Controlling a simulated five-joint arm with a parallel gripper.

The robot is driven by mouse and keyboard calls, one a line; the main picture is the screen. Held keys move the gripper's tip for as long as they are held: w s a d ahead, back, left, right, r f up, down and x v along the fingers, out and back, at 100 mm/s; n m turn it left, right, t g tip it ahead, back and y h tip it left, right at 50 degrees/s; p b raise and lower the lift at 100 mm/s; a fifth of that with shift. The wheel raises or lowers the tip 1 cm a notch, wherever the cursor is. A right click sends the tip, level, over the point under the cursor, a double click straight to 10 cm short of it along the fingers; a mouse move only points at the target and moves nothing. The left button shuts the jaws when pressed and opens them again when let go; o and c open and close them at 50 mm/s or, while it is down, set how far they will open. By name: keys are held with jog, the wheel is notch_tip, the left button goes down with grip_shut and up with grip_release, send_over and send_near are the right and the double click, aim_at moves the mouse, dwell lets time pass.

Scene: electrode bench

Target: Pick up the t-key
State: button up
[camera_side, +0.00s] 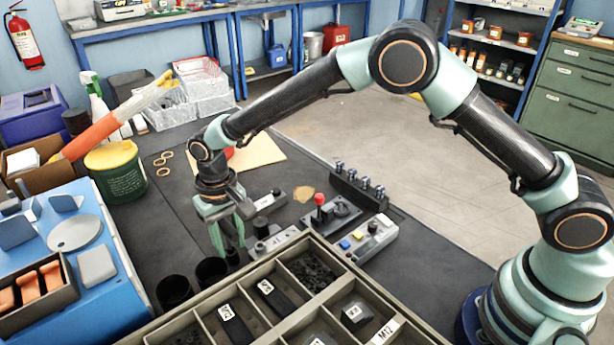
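I cannot make out a t-key with certainty anywhere in the side view. My gripper (228,247) points down over the dark bench mat, left of the control boxes and just behind the compartment tray. Its two pale green fingers show, with a small dark shape near their tips. I cannot tell whether that shape is held, or a thing standing behind or below the fingers. The bench right under the tips is partly hidden by the fingers.
A compartment tray (262,324) with dark labelled pieces fills the front. Two black cups (174,292) stand left of it. A red-knobbed joystick box (330,215) and a button box (370,241) stand to the right. A green tub (117,172) and blue case (120,290) are left.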

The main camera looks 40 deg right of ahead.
grip_shut()
notch_tip(320, 180, up, 20)
dwell(0.8)
jog(key=shift+s+d+f+n, duration=0.65)
jog(key=shift+f+n, duration=1.7)
jog(key=shift+n, duration=2.9)
jog(key=shift+s+d+f+n, duration=0.3)
jog(key=shift+d+f+n, duration=0.6)
jog(key=shift+f+n, duration=2.95)
jog(key=shift+s+d+f+n, duration=0.5)
jog(key=shift+d+f+n, duration=0.35)
jog(key=shift+n, duration=5.85)
